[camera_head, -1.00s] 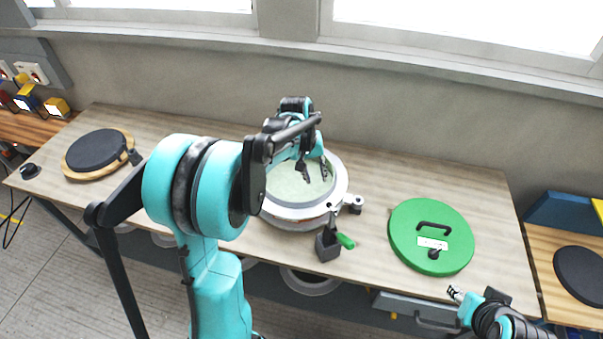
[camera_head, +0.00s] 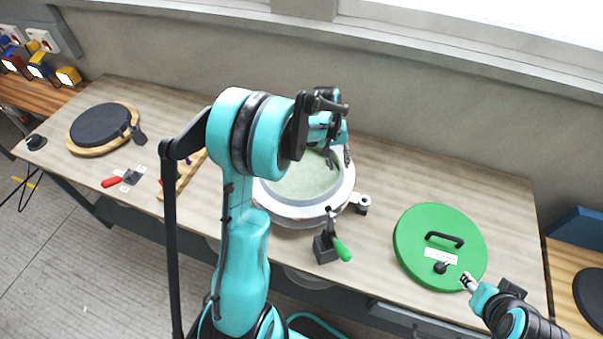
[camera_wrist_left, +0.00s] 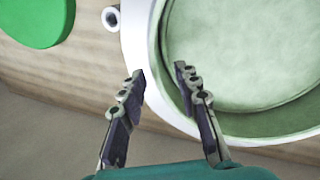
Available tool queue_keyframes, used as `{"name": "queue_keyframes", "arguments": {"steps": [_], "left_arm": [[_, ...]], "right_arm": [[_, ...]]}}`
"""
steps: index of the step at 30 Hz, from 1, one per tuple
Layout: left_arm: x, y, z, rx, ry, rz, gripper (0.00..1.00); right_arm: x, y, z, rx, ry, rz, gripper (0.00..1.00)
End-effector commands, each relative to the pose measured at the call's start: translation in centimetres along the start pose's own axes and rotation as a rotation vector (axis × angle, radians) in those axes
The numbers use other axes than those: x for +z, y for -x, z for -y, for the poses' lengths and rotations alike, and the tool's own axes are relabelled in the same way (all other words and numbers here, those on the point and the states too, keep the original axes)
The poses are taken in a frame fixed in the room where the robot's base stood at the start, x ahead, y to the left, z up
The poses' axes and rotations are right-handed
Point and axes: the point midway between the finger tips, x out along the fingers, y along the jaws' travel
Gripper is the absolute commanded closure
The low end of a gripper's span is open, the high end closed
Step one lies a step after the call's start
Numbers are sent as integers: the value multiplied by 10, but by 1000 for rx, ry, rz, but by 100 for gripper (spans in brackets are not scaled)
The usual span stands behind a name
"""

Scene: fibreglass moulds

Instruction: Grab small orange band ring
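I cannot make out a small orange band ring in either view. My left gripper (camera_head: 337,158) is over the far right rim of a round white mould (camera_head: 342,203) with a pale green inside. In the left wrist view, its two dark fingers (camera_wrist_left: 160,74) are apart with nothing between them, and the mould's white rim (camera_wrist_left: 140,30) lies just beyond the tips. My right gripper (camera_head: 467,281) is at the lower right edge of the green round lid (camera_head: 413,232); its fingers are too small to tell open from shut.
A clamp with a green handle (camera_head: 342,250) stands in front of the mould. A black disc on a wooden board (camera_head: 78,143) is at the far left. A red-handled tool (camera_head: 111,182) and a wooden piece (camera_head: 189,175) lie between. The back wall is close behind the table.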

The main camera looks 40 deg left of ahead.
Motion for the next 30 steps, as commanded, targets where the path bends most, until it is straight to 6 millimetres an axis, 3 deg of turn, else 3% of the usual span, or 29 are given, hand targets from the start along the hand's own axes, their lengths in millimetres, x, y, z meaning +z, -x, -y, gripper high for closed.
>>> {"name": "queue_keyframes", "arguments": {"steps": [3,10,14,26,30], "left_arm": [[0,-17,0,0,-1,0,68],[0,-18,0,0,0,0,68],[0,-18,0,0,0,0,100],[0,-17,0,0,0,0,100],[0,-6,-3,0,0,0,100]], "right_arm": [[3,-4,0,0,0,0,60],[2,-4,0,0,0,0,60],[2,-4,0,0,0,0,60],[2,-4,0,0,0,0,60],[0,-1,0,0,0,0,60]]}}
